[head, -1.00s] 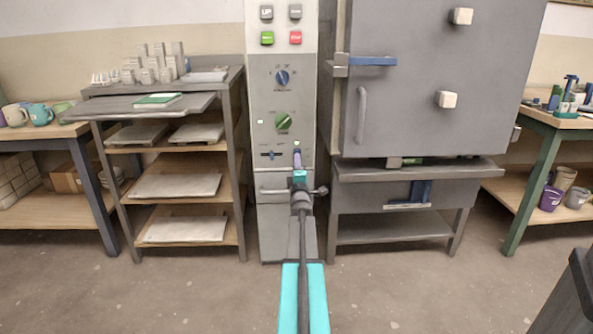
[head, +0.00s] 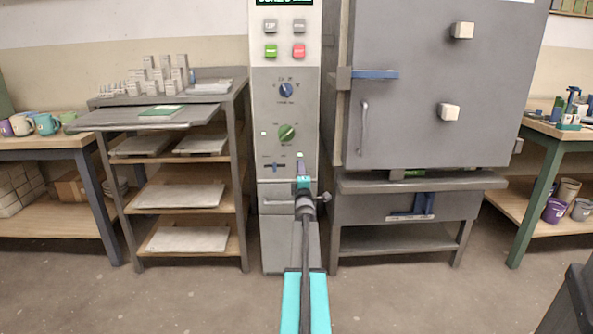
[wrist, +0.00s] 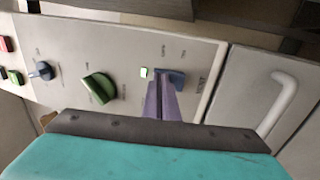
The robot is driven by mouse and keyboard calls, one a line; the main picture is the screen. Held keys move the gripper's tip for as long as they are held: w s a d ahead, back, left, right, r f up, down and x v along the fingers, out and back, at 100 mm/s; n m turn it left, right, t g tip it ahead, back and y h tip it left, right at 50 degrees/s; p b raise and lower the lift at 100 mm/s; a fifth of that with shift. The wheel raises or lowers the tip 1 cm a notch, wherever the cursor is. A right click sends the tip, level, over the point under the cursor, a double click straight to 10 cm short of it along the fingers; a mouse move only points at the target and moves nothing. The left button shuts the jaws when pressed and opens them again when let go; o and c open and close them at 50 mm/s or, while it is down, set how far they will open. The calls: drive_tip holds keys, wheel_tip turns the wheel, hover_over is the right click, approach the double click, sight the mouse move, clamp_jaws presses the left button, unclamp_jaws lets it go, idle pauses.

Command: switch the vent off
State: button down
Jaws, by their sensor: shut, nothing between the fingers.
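The vent control appears to be the small blue lever switch (wrist: 176,77) on the grey control panel, beside a small lit indicator; its lettering is too blurred to read. In the head view it shows as a dark blue lever (head: 273,166) low on the panel, below the green knob. My gripper (wrist: 158,82) has purple fingers, shut and empty, with tips right beside the blue lever in the wrist view. I cannot tell whether they touch it. In the head view my gripper (head: 300,160) lies just right of the lever, in front of the panel.
A green knob (head: 287,132) and a blue knob (head: 286,90) sit above the lever, with several push buttons higher up. A horizontal handle (head: 277,202) is below. The kiln (head: 420,130) stands close on the right, a shelf rack (head: 240,150) on the left.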

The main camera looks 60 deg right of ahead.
drive_tip(key=shift+w+a, duration=0.15)
drive_tip(key=shift+w, duration=0.25)
drive_tip(key=s+a+r+p, duration=0.1)
drive_tip(key=s+a, duration=0.6)
drive_tip(key=a, duration=0.4)
drive_tip(key=shift+s+a+r+p, duration=0.15)
drive_tip(key=shift+s+a+p, duration=0.2)
drive_tip(key=shift+s, duration=0.05)
idle(0.4)
idle(0.5)
